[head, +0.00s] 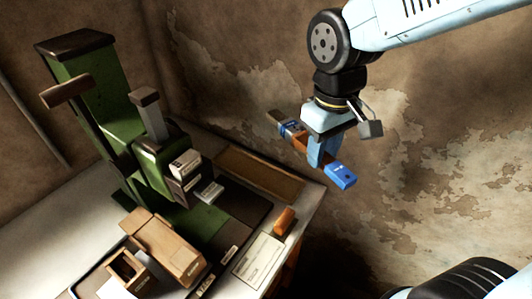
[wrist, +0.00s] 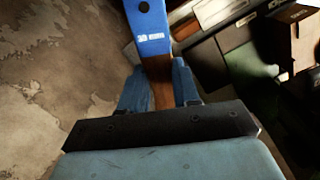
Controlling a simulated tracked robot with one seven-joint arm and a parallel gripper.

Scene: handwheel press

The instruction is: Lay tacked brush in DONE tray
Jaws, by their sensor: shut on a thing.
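My gripper (head: 316,152) is shut on the brush (head: 340,175) and holds it in the air, to the right of the bench and clear of it. The brush has a blue block at its near end, a brown middle and a grey and blue far end. In the wrist view the brush's blue end (wrist: 148,28) sticks out beyond my gripper (wrist: 160,88), with its brown part between the two fingers. A shallow brown tray (head: 262,176) lies at the bench's back right edge and looks empty. I cannot read a DONE label on it.
A green press (head: 90,100) stands at the bench's back left. Wooden boxes (head: 160,245) stand at the front, with a white card (head: 258,260) and an orange-brown piece (head: 284,221) at the right edge. A peeling wall (head: 420,160) rises behind my arm.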

